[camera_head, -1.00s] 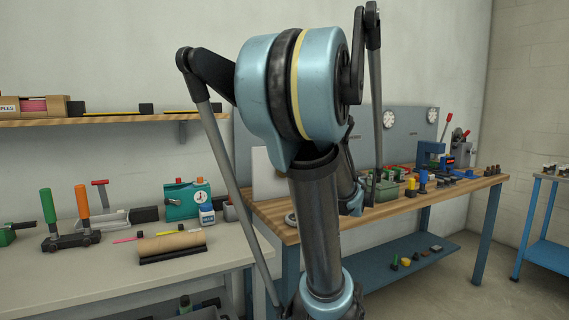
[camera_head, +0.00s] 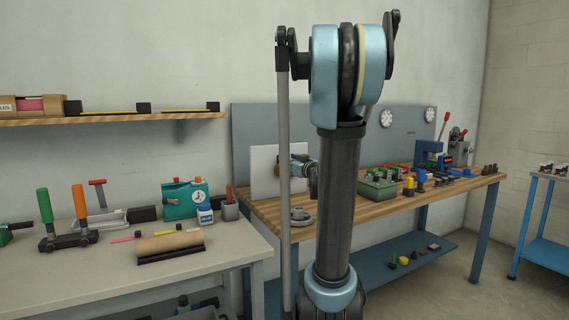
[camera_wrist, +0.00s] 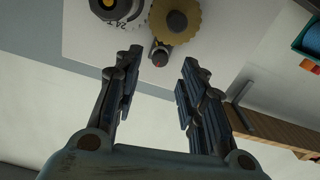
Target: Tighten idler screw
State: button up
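In the wrist view a white plate (camera_wrist: 82,42) carries a brass-coloured gear (camera_wrist: 176,20) and a dark wheel marked "24 T" (camera_wrist: 118,8). My gripper (camera_wrist: 160,74) is open and empty, one finger on each side of the screw in the picture. I cannot tell how far the screw is from the fingertips. In the head view the white plate (camera_head: 263,172) stands on the wooden bench; my arm hides part of the scene around it.
The wooden bench (camera_head: 250,207) holds a round grey part (camera_head: 300,216), a green box (camera_head: 376,188) and several small tools to the right. The grey table (camera_head: 205,255) at left holds a cardboard roll (camera_head: 170,244) and a teal box (camera_head: 185,199). A shelf (camera_head: 150,119) hangs above.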

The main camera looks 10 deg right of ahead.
jog(key=shift+x, duration=2.3)
jog(key=shift+s, duration=0.1)
grip_shut()
